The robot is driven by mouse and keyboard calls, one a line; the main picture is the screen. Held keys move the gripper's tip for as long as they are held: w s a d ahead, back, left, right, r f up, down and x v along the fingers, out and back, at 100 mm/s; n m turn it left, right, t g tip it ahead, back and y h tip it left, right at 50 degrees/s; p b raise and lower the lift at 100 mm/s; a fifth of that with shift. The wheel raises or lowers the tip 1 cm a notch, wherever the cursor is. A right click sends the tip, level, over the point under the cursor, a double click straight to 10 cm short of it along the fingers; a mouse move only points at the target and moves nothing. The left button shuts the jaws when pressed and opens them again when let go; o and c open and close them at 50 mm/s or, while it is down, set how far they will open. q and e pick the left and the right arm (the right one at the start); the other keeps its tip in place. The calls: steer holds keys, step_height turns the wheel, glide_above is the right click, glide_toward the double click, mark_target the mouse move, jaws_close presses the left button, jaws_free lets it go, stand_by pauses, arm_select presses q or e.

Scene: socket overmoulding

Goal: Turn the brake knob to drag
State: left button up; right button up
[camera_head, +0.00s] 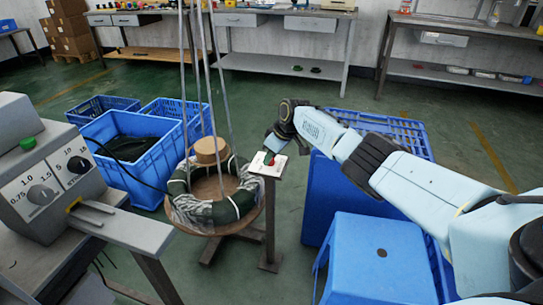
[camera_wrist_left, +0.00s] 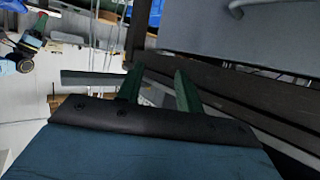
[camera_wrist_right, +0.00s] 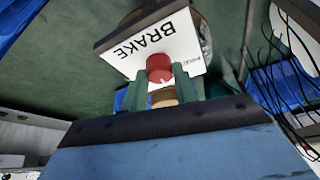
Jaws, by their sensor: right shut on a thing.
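The brake plate (camera_head: 258,168) is a white plate on top of a brown post, and in the right wrist view (camera_wrist_right: 125,52) it reads "BRAKE". A red knob (camera_wrist_right: 159,66) sits on it, with a small light mark on its lower rim. My right gripper (camera_head: 270,153) is at the plate. In the right wrist view its green fingers (camera_wrist_right: 160,78) stand on both sides of the knob, shut on it. A smaller label on the plate is too small to read. My left gripper (camera_wrist_left: 158,84) shows only in its wrist view, its fingers apart with nothing between them.
A round wooden reel stand (camera_head: 262,205) with wrapped dark cable coils hangs left of the post. Blue crates (camera_head: 130,170) stand behind it, and a blue stool (camera_head: 375,255) is at right. A grey machine (camera_head: 45,170) with dials fills the left.

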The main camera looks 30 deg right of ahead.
steer(key=shift+f, duration=0.1)
steer(key=o, duration=1)
arm_select(q)
steer(key=shift+f, duration=0.1)
arm_select(e)
steer(key=p+v, duration=0.2)
steer(key=shift+s+r, duration=0.1)
steer(key=shift+r, duration=0.25)
arm_select(q)
steer(key=s+a+f+g+y+p, duration=0.1)
steer(key=s+a+f+g, duration=0.25)
steer(key=s+g, duration=0.2)
steer(key=s+a+f+g+y+p, duration=0.1)
steer(key=s+a+f+g+y, duration=0.1)
steer(key=s+f+g, duration=0.4)
arm_select(e)
steer(key=v, duration=0.3)
arm_select(q)
step_height(320, 180, down, 8)
steer(key=a+t+p, duration=0.1)
steer(key=a+p, duration=0.1)
steer(key=p, duration=0.1)
steer(key=shift+w+a+f, duration=0.15)
steer(key=shift+w+a, duration=0.1)
steer(key=shift+a, duration=0.15)
arm_select(e)
steer(key=shift+v, duration=3.85)
steer(key=shift+s, duration=0.1)
